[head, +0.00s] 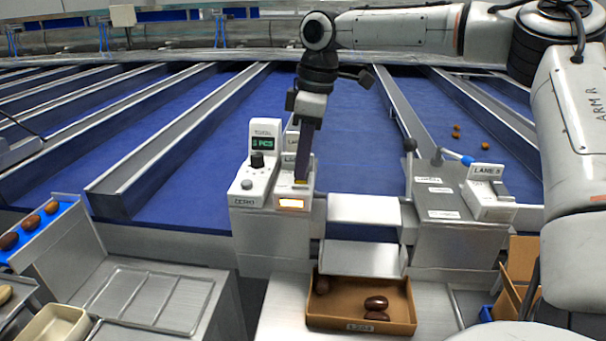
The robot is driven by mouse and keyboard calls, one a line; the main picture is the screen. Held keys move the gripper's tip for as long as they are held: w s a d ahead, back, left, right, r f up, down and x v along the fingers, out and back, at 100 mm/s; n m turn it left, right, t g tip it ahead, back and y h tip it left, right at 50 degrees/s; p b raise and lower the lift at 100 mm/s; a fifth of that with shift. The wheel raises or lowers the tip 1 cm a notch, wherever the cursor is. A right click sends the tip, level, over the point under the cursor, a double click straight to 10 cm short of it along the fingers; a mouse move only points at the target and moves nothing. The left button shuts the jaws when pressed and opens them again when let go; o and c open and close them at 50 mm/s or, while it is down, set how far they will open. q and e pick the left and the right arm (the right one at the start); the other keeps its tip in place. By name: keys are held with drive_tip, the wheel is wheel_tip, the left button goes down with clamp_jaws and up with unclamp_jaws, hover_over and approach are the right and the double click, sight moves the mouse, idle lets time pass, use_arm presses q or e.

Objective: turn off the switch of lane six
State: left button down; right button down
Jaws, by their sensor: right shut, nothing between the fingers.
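A small white switch box (308,201) stands on the left grey pedestal, with a lit orange-white window (291,203) on its front. Its label is mostly hidden behind my right gripper, so I cannot read the lane number. My right gripper (302,179) points down at the top of this box, shut and empty, with its tips at or just above the switch area. Whether it touches is hard to tell. A second switch box (490,207), with a sign that seems to read LANE 5, stands on the right pedestal. My left gripper is out of view.
A counter box with green display (263,143) and black knob stands close left of the gripper. A cardboard tray (345,316) with dates sits below. Blue lanes with metal dividers (180,130) lie behind.

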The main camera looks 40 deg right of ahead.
drive_tip(key=shift+f, duration=0.25)
drive_tip(key=shift+r, duration=0.1)
wheel_tip(320, 180, up, 7)
idle(0.8)
idle(0.5)
